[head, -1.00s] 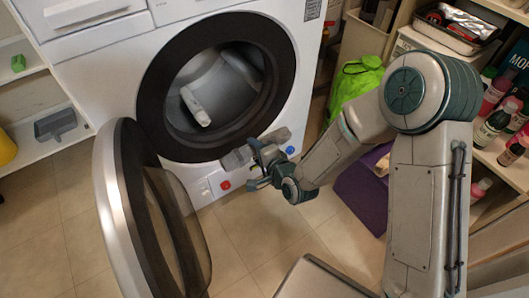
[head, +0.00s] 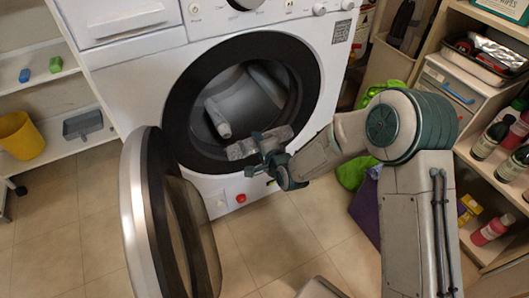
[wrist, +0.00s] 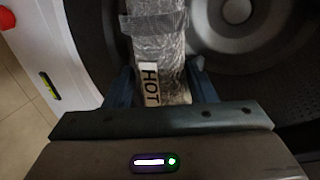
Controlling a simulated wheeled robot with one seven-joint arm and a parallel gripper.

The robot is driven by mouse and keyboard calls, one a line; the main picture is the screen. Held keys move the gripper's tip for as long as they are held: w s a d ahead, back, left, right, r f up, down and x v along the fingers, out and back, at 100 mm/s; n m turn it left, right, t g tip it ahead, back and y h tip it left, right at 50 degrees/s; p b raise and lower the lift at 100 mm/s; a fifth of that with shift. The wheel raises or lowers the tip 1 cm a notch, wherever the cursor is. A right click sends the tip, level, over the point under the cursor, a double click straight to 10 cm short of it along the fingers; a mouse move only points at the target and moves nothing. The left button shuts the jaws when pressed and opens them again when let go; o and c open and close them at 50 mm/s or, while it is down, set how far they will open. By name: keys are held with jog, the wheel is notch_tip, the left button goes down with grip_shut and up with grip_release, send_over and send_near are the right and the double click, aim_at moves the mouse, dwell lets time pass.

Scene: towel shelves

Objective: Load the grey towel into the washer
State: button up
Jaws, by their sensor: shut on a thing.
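The white washer (head: 135,85) stands ahead with its round door (head: 137,210) swung open to the left. Its dark-rimmed opening (head: 180,120) shows an empty-looking grey drum (head: 245,100) with pale paddles. My gripper (head: 266,146) is in front of the opening's lower right rim. It is shut on the grey towel (head: 241,150), a rolled bundle held crosswise. In the wrist view the textured towel (wrist: 165,45) lies between the fingers (wrist: 160,78), with a grey band and a white "HOT" label. The drum interior shows behind it. The towel's far end is cut off there.
At right stand shelves with bottles (head: 490,135) and a metal tray (head: 487,52). A bright green bag (head: 352,172) and a purple item (head: 366,210) lie beside the washer. A yellow bucket (head: 20,135) and grey dustpan (head: 83,125) sit at left. The tiled floor in front is partly clear.

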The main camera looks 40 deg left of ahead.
jog(key=w+a+b, duration=0.2)
jog(key=w+a, duration=0.2)
jog(key=a, duration=0.6)
jog(key=w+a+b, duration=0.2)
jog(key=w+a, duration=0.2)
jog(key=a, duration=0.7)
jog(key=shift+w, duration=0.35)
jog(key=o, duration=1.2)
jog(key=shift+o, duration=0.2)
jog(key=shift+d, duration=0.15)
jog(key=s+d, duration=0.2)
jog(key=d, duration=0.4)
jog(key=s+d+r, duration=0.1)
jog(key=s+d, duration=0.2)
jog(key=d, duration=0.3)
jog(key=s+d+r, duration=0.1)
jog(key=s+d, duration=0.1)
jog(key=d, duration=0.4)
jog(key=shift+s+d, duration=0.2)
jog(key=shift+s, duration=0.15)
